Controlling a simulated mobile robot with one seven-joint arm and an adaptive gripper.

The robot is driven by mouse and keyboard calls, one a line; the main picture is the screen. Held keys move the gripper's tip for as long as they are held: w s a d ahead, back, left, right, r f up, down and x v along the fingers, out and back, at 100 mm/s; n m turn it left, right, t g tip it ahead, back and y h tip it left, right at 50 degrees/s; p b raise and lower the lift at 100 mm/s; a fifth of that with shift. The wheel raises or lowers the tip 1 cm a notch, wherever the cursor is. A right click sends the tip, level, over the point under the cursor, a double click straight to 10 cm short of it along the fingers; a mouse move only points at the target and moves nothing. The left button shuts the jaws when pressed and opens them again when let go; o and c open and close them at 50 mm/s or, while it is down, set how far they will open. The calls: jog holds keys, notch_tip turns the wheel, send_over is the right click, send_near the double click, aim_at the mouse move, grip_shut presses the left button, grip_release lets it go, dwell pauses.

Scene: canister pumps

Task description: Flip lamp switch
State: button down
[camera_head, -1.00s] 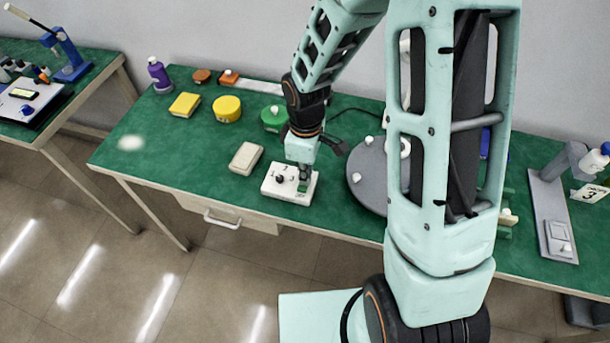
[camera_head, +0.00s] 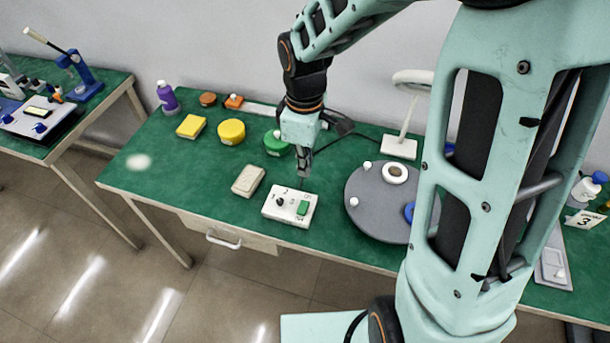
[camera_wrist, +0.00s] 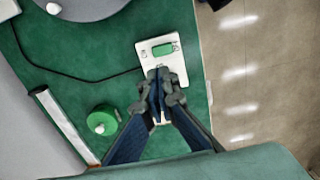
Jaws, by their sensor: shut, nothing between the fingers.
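A white switch box (camera_head: 271,213) with a black knob (camera_head: 280,201) and a green rocker switch (camera_head: 303,208) lies near the front edge of the green table. It also shows in the wrist view (camera_wrist: 143,52), where my fingers hide its knob end and the green switch (camera_wrist: 162,49) is in plain view. My gripper (camera_head: 303,176) is shut and empty, pointing down above the back edge of the box, apart from it. In the wrist view my closed fingertips (camera_wrist: 158,76) overlap the box. A white lamp (camera_head: 400,148) with a ring head stands at the back, partly hidden by my arm.
A grey round turntable (camera_head: 375,215) with small parts stands right of the box. A beige block (camera_head: 248,180) lies to its left. A green round container (camera_head: 275,144), a yellow round one (camera_head: 231,131) and a purple bottle (camera_head: 167,97) stand farther back. The table's left front is clear.

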aim_at(304, 210)
jog(key=shift+r, duration=0.25)
jog(key=shift+f, duration=0.1)
jog(key=shift+s+a+r+b, duration=0.15)
jog(key=shift+s+b, duration=0.2)
jog(key=shift+b, duration=1.5)
jog(key=shift+s+d+r+b, duration=0.15)
jog(key=shift+s+b, duration=0.15)
jog(key=shift+b, duration=1.55)
jog(key=shift+a, duration=0.1)
notch_tip(304, 210, down, 14)
jog(key=shift+s+f+b, duration=0.1)
jog(key=shift+b, duration=0.45)
